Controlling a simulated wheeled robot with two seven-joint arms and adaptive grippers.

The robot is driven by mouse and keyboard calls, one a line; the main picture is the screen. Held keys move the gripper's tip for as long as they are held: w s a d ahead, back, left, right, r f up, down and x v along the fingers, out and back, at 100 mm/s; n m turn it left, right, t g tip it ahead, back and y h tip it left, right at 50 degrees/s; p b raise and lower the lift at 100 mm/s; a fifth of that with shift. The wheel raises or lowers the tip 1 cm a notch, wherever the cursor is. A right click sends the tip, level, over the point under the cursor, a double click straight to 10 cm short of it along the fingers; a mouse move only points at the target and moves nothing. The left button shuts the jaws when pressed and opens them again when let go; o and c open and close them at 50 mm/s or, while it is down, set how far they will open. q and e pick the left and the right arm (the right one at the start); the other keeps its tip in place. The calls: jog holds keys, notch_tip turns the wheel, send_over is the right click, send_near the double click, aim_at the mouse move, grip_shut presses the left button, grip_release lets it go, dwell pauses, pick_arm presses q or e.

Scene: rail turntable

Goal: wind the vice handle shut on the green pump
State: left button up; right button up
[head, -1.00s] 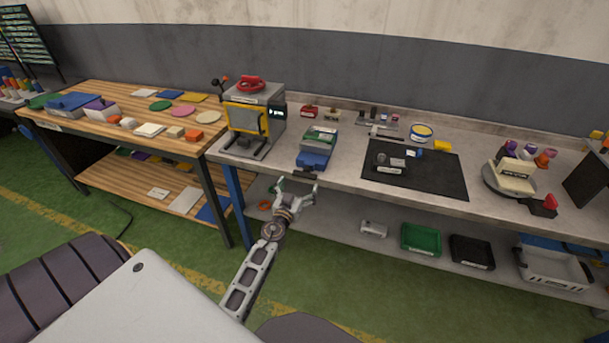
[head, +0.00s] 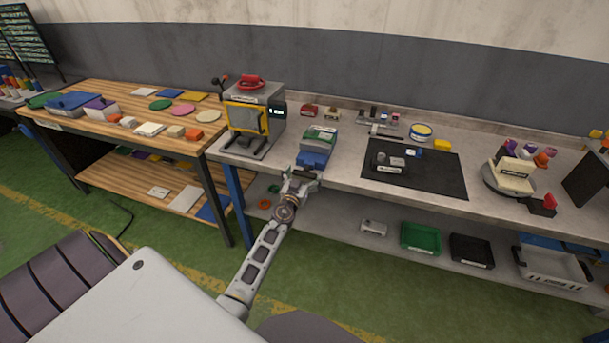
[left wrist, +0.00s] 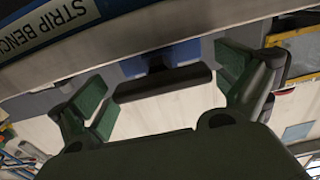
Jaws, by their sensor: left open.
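The vice (head: 314,158) is blue and stands at the front edge of the grey bench. The green pump (head: 320,135) sits in the top of it; I cannot tell how tightly the jaws hold it. The vice handle (left wrist: 163,83) is a dark crossbar on a blue mount in the left wrist view. In the head view it is mostly hidden by my gripper. My left gripper (head: 304,180) is at the front of the vice, open, its green-padded fingers (left wrist: 168,92) on either side of the handle, with gaps at both ends. My right gripper is not in view.
A grey press (head: 265,112) with a red wheel stands left of the vice. A black mat (head: 440,175) with small parts lies to the right, then a turntable (head: 490,180). The bench's front edge (left wrist: 120,50) runs close to my gripper. A lower shelf holds trays (head: 421,238).

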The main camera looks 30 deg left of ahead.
pick_arm(q)
jog(key=shift+c, duration=0.3)
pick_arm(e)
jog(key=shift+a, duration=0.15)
pick_arm(q)
jog(key=c, duration=0.8)
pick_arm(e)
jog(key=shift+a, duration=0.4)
pick_arm(q)
jog(key=shift+m, duration=0.4)
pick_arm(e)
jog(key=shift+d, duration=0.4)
